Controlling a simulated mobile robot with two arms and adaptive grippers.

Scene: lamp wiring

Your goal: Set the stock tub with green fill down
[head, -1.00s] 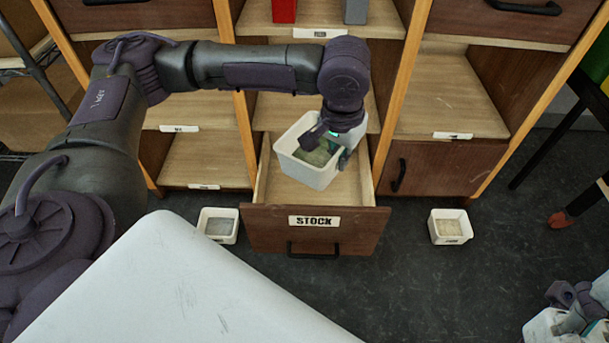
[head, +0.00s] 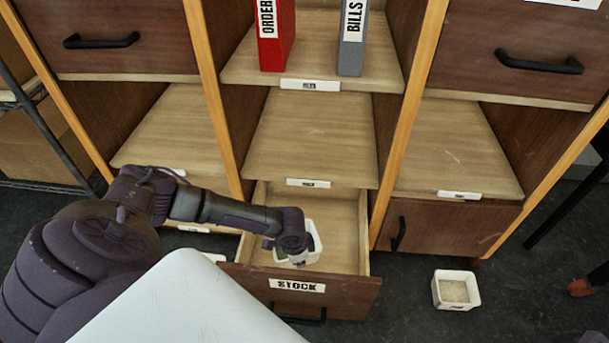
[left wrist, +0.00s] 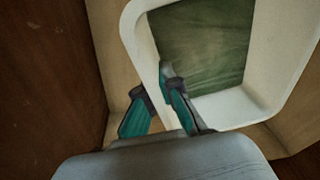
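The white stock tub with green fill (head: 315,238) is inside the open drawer labelled STOCK (head: 345,294), toward its left side. The tub fills much of the left wrist view (left wrist: 222,112), with the flat green fill (left wrist: 200,45) inside. My left gripper (head: 284,251) is at the tub's near left side and hides part of it. In the left wrist view its fingers (left wrist: 155,92) straddle the tub's wall, one inside and one outside, and look shut on it. I cannot tell whether the tub's base touches the drawer floor. My right gripper is not in view.
A white tub with pale fill (head: 455,291) stands on the floor to the right of the drawer. Another tub (head: 215,257) on the left is mostly hidden. Red (head: 276,35) and grey (head: 353,35) binders stand on a shelf above. The drawer's right part is clear.

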